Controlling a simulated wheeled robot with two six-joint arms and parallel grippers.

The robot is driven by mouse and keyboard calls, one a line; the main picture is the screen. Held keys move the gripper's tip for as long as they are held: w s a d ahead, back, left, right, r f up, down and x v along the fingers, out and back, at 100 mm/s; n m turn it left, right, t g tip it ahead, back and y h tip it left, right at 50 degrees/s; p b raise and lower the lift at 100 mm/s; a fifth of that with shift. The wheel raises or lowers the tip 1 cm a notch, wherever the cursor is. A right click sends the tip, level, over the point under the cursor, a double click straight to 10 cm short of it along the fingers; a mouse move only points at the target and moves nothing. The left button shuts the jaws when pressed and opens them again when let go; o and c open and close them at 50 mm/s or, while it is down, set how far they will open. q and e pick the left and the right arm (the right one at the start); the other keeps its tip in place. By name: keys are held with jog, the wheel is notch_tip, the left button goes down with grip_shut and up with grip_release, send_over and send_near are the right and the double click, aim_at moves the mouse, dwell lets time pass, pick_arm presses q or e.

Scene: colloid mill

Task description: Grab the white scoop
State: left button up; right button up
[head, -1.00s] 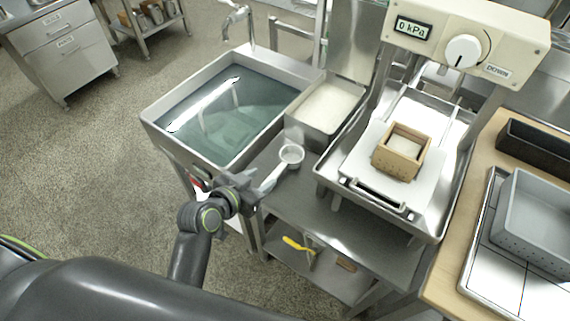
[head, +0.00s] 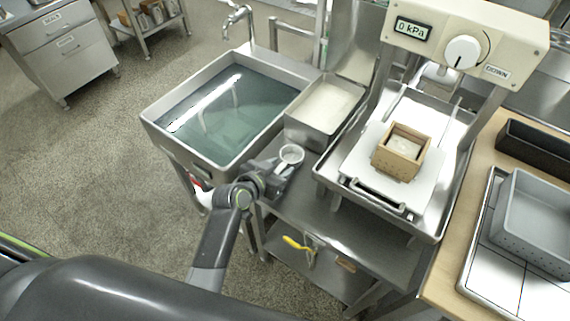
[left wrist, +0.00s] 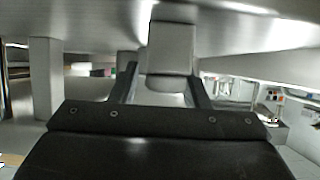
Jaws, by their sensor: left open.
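The white scoop (head: 291,154) lies on the grey metal table, its round bowl towards the back, near the metal tray. My left gripper (head: 280,169) is at its handle, just in front of the bowl, and hides most of the handle in the head view. In the left wrist view, the two fingers of my left gripper (left wrist: 163,88) are apart, with a pale blocky shape between and beyond them that looks like the scoop's handle. I cannot tell whether the fingers touch it. My right gripper is out of view.
A sink of water (head: 219,168) stands left of the table, and a metal tray of pale material (head: 322,132) behind the scoop. The press (head: 468,38) with a wooden box mould (head: 399,166) stands to the right. A yellow-handled tool (head: 297,244) is on the lower shelf.

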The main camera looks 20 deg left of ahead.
pick_arm(q)
jog(key=shift+c, duration=0.3)
grip_shut()
